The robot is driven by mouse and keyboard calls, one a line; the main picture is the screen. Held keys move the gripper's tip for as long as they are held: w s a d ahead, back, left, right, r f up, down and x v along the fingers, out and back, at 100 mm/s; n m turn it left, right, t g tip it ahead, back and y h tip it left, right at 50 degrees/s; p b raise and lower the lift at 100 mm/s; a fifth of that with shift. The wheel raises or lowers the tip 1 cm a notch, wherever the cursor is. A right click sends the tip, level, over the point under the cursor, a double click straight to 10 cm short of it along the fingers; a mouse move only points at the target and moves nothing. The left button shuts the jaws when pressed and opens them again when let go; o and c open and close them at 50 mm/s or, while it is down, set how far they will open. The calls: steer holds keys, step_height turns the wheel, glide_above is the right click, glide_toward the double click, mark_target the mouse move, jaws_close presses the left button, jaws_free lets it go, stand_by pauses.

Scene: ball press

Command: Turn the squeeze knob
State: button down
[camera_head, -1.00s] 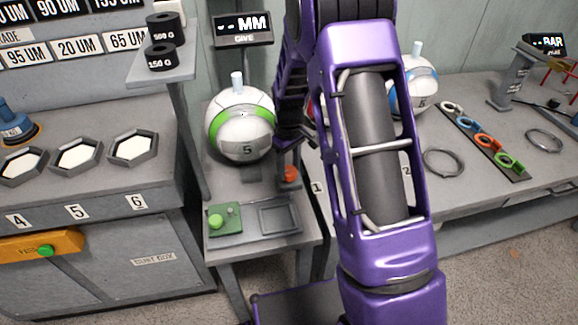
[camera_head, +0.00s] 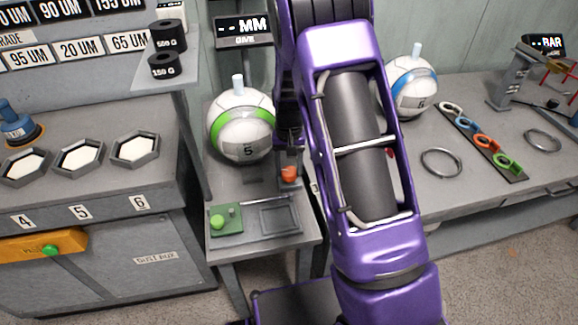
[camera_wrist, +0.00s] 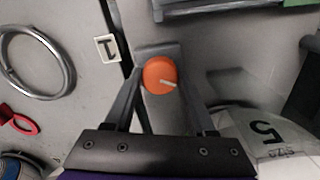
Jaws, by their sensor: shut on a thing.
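The squeeze knob is a round orange knob with a white pointer line. It shows in the wrist view (camera_wrist: 159,75), its line pointing to the lower right. It also shows in the head view (camera_head: 289,174), at the right edge of the small bench. My gripper (camera_wrist: 160,68) is shut on the knob, with a finger on each side. In the head view my purple arm hides most of the gripper. A white and green ball marked 5 (camera_head: 241,125) sits left of the knob.
A green plate with a button (camera_head: 226,219) and a dark tray (camera_head: 280,219) lie at the front of the bench. A display (camera_head: 243,30) stands behind the ball. A blue-striped ball (camera_head: 413,87) and a metal ring (camera_head: 441,163) are on the right table.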

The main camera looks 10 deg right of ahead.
mark_target(289, 171)
steer(key=c, duration=1.6)
jaws_free()
steer(key=shift+m, duration=0.6)
steer(key=c, duration=1.6)
jaws_free()
steer(key=shift+c, duration=1.2)
jaws_free()
steer(key=shift+r, duration=0.1)
step_height(289, 171, up, 17)
steer(key=p, duration=0.2)
steer(key=shift+r+p, duration=0.15)
steer(key=shift+p, duration=0.2)
